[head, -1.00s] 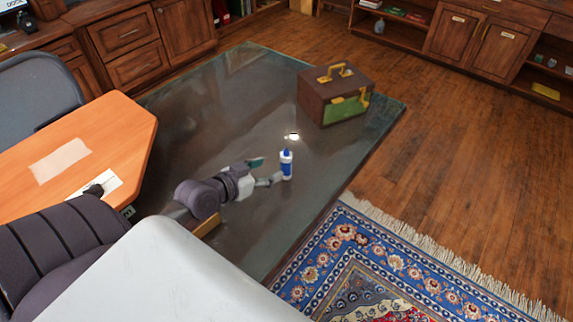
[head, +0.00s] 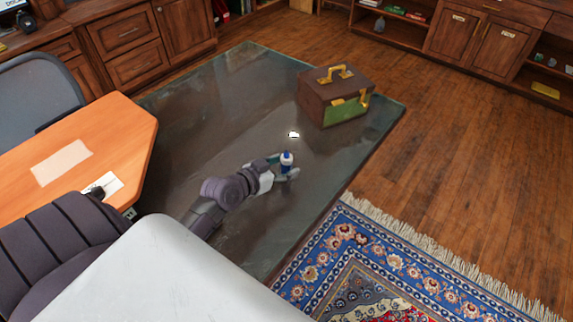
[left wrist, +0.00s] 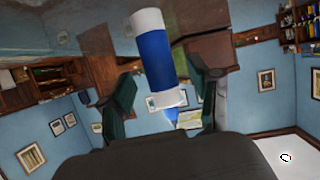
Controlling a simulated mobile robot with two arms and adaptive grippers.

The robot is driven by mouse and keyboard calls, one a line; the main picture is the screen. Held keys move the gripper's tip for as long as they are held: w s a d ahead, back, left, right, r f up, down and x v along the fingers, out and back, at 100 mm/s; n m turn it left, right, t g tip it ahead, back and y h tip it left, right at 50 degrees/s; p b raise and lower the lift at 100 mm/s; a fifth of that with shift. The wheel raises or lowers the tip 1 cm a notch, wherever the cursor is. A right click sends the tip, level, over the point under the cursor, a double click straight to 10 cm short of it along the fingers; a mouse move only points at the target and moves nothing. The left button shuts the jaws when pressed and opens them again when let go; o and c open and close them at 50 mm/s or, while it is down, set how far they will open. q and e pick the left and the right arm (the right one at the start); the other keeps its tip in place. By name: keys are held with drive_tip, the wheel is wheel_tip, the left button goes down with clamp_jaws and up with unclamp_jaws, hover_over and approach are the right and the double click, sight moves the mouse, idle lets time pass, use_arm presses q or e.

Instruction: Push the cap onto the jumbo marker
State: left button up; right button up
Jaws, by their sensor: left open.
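The jumbo marker (head: 287,164) stands upright on a dark glossy tabletop. It has a blue body, a white base, a white collar and a blue tip at the top. In the left wrist view, which is upside down, the marker (left wrist: 156,58) hangs from the top with its blue tip pointing down. My left gripper (head: 284,168) is open, with its fingers on either side of the marker. In the left wrist view the dark green fingers (left wrist: 165,95) are spread wide, with gaps beside the marker. My right gripper is not in view.
A brown and green case (head: 338,94) with yellow handles stands behind the marker. An orange wooden desk (head: 115,130) is at the left. A patterned rug (head: 375,255) lies at the right.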

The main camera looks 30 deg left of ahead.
use_arm(q)
drive_tip(key=shift+x, duration=1.1)
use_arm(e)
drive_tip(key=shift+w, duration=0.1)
use_arm(q)
drive_tip(key=shift+s, duration=0.1)
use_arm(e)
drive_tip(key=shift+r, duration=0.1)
use_arm(q)
drive_tip(key=shift+a, duration=0.1)
clamp_jaws()
wheel_tip(320, 180, up, 10)
drive_tip(key=shift+r+p, duration=0.1)
drive_tip(key=shift+p, duration=0.2)
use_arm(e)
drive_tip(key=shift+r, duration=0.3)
